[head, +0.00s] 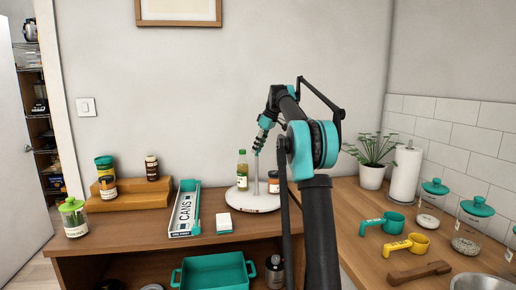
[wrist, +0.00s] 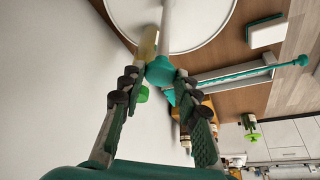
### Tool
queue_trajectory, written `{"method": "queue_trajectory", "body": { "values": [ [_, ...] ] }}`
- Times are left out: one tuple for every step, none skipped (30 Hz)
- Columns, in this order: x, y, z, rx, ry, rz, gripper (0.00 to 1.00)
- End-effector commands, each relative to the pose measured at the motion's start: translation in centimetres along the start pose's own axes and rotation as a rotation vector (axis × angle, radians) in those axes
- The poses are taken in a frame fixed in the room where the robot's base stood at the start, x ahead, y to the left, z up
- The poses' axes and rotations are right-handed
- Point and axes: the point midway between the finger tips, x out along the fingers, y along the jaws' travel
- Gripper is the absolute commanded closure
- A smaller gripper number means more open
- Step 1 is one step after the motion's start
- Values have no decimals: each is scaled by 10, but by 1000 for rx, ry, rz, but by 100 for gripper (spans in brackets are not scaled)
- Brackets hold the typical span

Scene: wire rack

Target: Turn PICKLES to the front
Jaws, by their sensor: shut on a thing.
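A white round turntable (head: 238,203) stands on the wooden counter, with a thin upright post (head: 255,178) at its middle. The post ends in a teal knob (wrist: 160,71) in the wrist view. My gripper (head: 257,148) points down above the turntable and is shut on this knob, one finger on each side. A bottle with a green cap (head: 242,170) stands on the turntable left of the post. A jar with a dark lid (head: 273,182) stands to its right, partly hidden by my arm. I cannot read either label, so I cannot tell which is PICKLES.
Left of the turntable are a small white box (head: 224,223), a CANS tray (head: 186,210) and a wooden stepped stand (head: 130,195) with jars. A plant (head: 372,170), paper towel roll (head: 404,178) and measuring cups (head: 408,244) are on the right.

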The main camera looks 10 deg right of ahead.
Motion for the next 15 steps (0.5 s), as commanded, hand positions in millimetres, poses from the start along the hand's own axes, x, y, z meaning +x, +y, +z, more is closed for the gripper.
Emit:
{"method": "queue_trajectory", "body": {
  "values": [
    [0, 1, 0, -20, 0, -8, 100],
    [0, 2, 0, -33, -1, -14, 100],
    [0, 1, 0, -52, -1, -22, 100],
    [0, 2, 0, -66, 0, -28, 100],
    [0, 2, 0, -80, 0, -33, 100],
    [0, 2, 0, -98, 0, -41, 100],
    [0, 2, 0, -112, 0, -47, 100],
    [0, 2, 0, -126, 0, -53, 100],
    [0, 2, 0, -144, 0, -60, 100],
    [0, 2, 0, -158, 0, -65, 100],
    [0, 2, 0, -171, 0, -71, 100],
    [0, 2, 0, -190, -1, -78, 100],
    [0, 3, 0, -202, -1, -84, 100],
    [0, 3, 0, -215, -1, -89, 100],
    [0, 3, 0, -231, -1, -95, 100]
  ]
}}
